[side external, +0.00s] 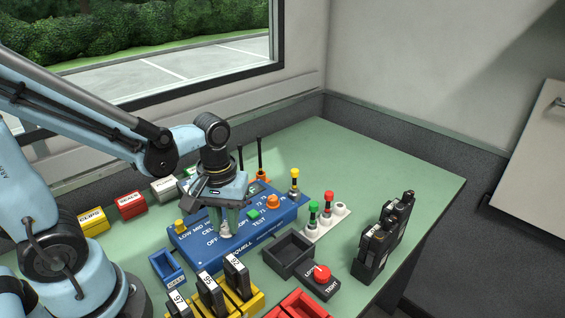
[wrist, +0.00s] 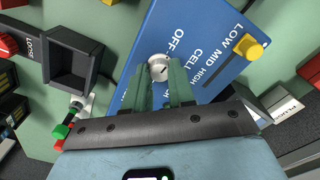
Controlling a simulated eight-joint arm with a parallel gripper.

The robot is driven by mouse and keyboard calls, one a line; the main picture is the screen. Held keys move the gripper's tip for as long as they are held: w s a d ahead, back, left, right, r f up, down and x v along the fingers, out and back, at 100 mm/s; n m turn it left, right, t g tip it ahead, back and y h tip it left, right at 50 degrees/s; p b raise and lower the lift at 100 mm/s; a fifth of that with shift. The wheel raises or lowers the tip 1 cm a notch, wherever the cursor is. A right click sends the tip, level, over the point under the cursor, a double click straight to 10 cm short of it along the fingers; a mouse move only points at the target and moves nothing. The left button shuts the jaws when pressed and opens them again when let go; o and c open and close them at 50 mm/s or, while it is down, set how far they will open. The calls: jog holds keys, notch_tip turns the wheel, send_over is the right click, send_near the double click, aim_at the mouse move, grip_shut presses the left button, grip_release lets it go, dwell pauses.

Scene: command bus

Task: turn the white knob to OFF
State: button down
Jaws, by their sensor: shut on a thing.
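The white knob (wrist: 158,66) sits on the sloping top of the blue panel (side external: 183,251), beside the printed word OFF. My gripper (side external: 223,224) is lowered over the panel, its green fingers around the knob. In the wrist view my gripper (wrist: 163,75) is shut on the knob with one finger on each side. The knob's face shows a short dark mark. I cannot tell exactly which label the mark points to.
The panel also carries a yellow knob (wrist: 255,52), a green button (side external: 253,214) and an orange knob (side external: 273,201). A dark open bin (side external: 290,254) and a red LOOSE/TIGHT knob (side external: 322,272) stand in front. Black battery-like units (side external: 374,245) stand at right. The table's back right is clear.

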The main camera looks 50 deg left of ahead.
aim_at(226, 225)
jog(key=shift+n, duration=0.6)
jog(key=c, duration=0.9)
grip_release()
jog(key=shift+c, duration=0.2)
notch_tip(226, 225, up, 12)
jog(key=w+f+m+t, duration=0.1)
jog(key=m+t, duration=0.1)
jog(key=m, duration=0.1)
jog(key=w+f+m+t, duration=0.1)
jog(key=m+t, duration=0.1)
jog(key=w+f+m+t, duration=0.1)
jog(key=m+t, duration=0.2)
jog(key=shift+a+f+m, duration=0.1)
jog(key=shift+f+m, duration=0.1)
jog(key=shift+m, duration=0.1)
